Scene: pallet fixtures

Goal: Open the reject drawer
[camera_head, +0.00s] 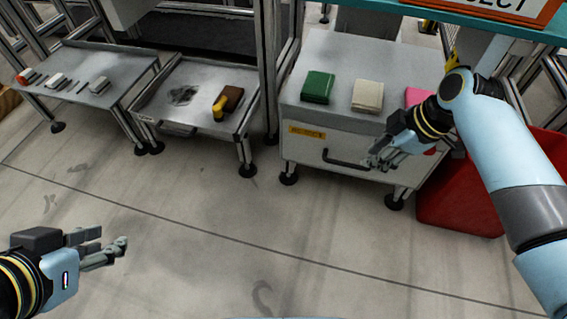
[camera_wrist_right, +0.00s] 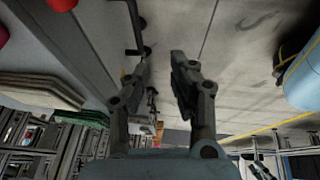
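The reject drawer (camera_head: 309,149) is the light grey front of the cabinet at the right, with a yellow label (camera_head: 307,131). Its black bar handle (camera_head: 343,162) runs across the front, and the drawer looks shut. My right gripper (camera_head: 374,160) is at the right end of the handle. In the right wrist view its fingers (camera_wrist_right: 165,70) are apart, and the dark handle (camera_wrist_right: 135,30) shows beyond the left fingertip. I cannot tell whether they touch. My left gripper (camera_head: 118,246) is open and empty over the floor at the lower left, far from the drawer.
On the cabinet top lie a green block (camera_head: 317,87), a beige block (camera_head: 367,96) and a pink item (camera_head: 417,97). A red bin (camera_head: 461,200) stands right of the cabinet. A table with a brown and yellow item (camera_head: 228,103) stands left. Floor in front is clear.

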